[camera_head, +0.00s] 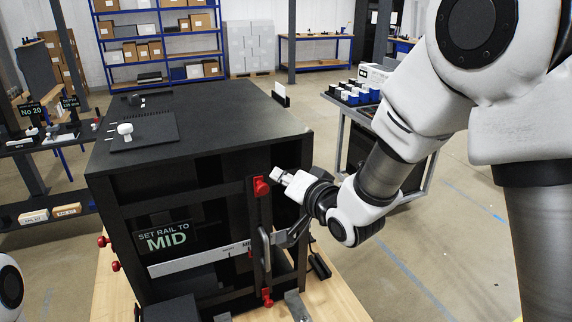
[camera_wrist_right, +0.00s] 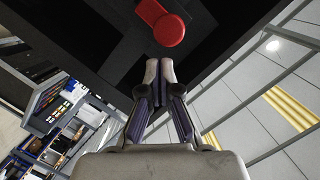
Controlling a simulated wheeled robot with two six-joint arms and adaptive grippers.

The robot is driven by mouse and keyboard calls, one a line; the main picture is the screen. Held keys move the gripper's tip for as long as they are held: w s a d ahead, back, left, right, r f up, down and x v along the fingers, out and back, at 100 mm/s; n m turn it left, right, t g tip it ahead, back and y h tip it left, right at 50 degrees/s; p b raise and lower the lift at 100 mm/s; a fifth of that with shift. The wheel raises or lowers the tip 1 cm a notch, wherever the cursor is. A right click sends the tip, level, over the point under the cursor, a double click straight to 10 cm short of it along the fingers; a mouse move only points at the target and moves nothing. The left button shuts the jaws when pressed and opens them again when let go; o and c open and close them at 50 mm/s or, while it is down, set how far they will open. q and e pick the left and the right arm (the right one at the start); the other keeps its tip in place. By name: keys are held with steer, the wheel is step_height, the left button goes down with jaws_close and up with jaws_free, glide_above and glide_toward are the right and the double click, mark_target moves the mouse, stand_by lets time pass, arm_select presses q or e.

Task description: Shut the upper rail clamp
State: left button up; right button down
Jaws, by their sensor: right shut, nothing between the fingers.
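The upper rail clamp (camera_head: 261,187) is a red lever near the top of the upright rail (camera_head: 253,215) on the front of the black rack (camera_head: 190,166). In the right wrist view its red round end and arm (camera_wrist_right: 168,28) lie just beyond my fingertips. My right gripper (camera_head: 279,174) is shut and empty, close to the right of the clamp. In the wrist view its fingertips (camera_wrist_right: 159,68) meet below the red end, with a small gap visible; I cannot tell whether they touch. A lower red clamp (camera_head: 267,296) sits at the rail's bottom. My left gripper is out of view.
A grey handle (camera_head: 264,248) sticks out from the rail below my right gripper. A sign reading "SET RAIL TO MID" (camera_head: 166,238) is on the rack front, above a pale scale strip (camera_head: 200,260). A cart (camera_head: 345,108) with small boxes stands behind my right arm.

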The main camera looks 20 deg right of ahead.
steer(key=shift+s+a+f, duration=0.1)
steer(key=shift+s+a, duration=0.15)
steer(key=shift+a, duration=0.4)
steer(key=shift+s+a+f, duration=0.1)
steer(key=shift+s+a, duration=0.1)
steer(key=shift+a, duration=0.4)
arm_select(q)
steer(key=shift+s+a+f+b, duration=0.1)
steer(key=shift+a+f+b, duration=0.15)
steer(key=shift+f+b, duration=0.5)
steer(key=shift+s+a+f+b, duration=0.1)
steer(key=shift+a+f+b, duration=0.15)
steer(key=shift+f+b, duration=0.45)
arm_select(e)
steer(key=shift+s+d+f, duration=0.15)
steer(key=shift+d+f, duration=0.15)
steer(key=shift+f, duration=0.25)
steer(key=shift+s+d+f, duration=0.1)
steer(key=shift+d+f, duration=0.15)
steer(key=shift+f, duration=0.3)
